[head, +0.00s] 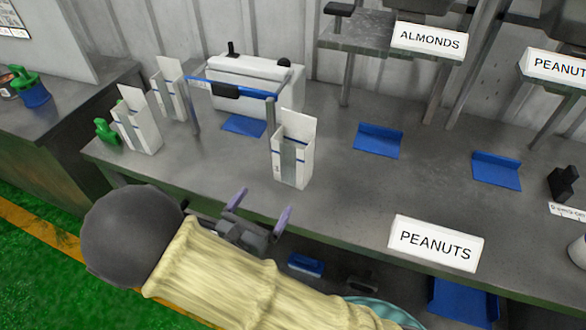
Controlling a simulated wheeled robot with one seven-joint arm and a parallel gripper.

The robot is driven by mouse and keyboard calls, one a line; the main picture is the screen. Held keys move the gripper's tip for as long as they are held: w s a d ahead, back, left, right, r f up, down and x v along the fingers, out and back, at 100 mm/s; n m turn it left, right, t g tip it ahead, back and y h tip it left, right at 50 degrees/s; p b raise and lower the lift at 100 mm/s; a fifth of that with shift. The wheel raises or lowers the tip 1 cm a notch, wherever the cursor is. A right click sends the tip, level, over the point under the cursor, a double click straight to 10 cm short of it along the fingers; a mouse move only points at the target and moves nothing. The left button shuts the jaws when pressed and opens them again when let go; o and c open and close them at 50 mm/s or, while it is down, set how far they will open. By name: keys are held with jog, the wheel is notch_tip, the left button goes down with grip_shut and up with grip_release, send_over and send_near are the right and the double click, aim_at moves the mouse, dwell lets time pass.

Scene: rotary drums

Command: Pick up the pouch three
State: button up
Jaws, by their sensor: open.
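Three white upright containers with tall backs and grey front bands stand on the grey bench; they may be pouches, but no number is readable. One (292,160) stands near the bench's front edge, just beyond my gripper. Another (138,125) stands at the left end, and a third (168,88) stands behind that one. I cannot tell which is pouch three. My gripper (260,208) is open and empty, its two purple fingers pointing up toward the nearest container, apart from it. My arm runs along the bottom of the view.
A white machine (240,85) with a blue bar (245,91) stands behind the nearest container. Blue trays (378,141) sit on the bench to the right. A PEANUTS sign (435,245) stands at the front edge. Green items (103,130) lie at the left. The bench's middle is clear.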

aim_at(287, 172)
jog(key=x, duration=1)
jog(key=shift+w+d+p, duration=0.1)
jog(key=shift+p, duration=0.25)
jog(key=shift+w+d, duration=0.4)
jog(key=x, duration=0.4)
jog(key=shift+d+f+p, duration=0.1)
jog(key=shift+f+p, duration=0.1)
jog(key=shift+p, duration=0.1)
jog(key=c, duration=0.9)
